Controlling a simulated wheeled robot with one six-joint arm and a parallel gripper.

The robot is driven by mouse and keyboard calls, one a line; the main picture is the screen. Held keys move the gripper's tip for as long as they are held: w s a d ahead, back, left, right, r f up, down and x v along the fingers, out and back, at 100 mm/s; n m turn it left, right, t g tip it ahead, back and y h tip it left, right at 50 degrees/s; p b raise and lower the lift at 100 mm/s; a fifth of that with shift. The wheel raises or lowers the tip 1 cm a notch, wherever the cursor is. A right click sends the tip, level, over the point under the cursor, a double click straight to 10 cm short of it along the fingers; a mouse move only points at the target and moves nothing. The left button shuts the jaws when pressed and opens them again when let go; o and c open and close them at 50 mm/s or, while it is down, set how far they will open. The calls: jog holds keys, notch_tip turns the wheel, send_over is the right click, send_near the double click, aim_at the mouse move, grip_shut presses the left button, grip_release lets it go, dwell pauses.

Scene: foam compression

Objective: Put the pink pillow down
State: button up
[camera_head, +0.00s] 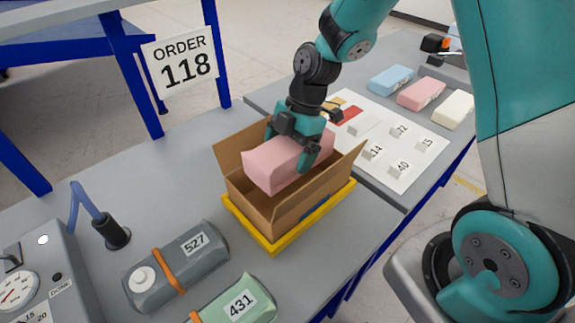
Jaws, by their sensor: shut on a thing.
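The pink pillow (268,170) is a soft-looking block held in my gripper (291,151). My gripper reaches down from above, with its fingers on either side of the pillow, shut on it. The pillow is at the mouth of an open cardboard box (289,215), its upper part above the near wall.
A grey roll marked 527 (170,272) and a green one marked 431 (232,304) lie in front. A gauge device (45,285) is at left. Blue (390,79), pink (421,94) and cream (453,110) blocks lie back right, behind a card with numbered tags (395,170).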

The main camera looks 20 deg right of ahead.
notch_tip(320, 180, down, 6)
jog(key=shift+r+p, duration=0.25)
jog(key=shift+p, duration=0.15)
jog(key=shift+f+b, duration=0.65)
jog(key=o, duration=0.5)
jog(key=shift+o, duration=0.2)
jog(key=shift+r, duration=0.15)
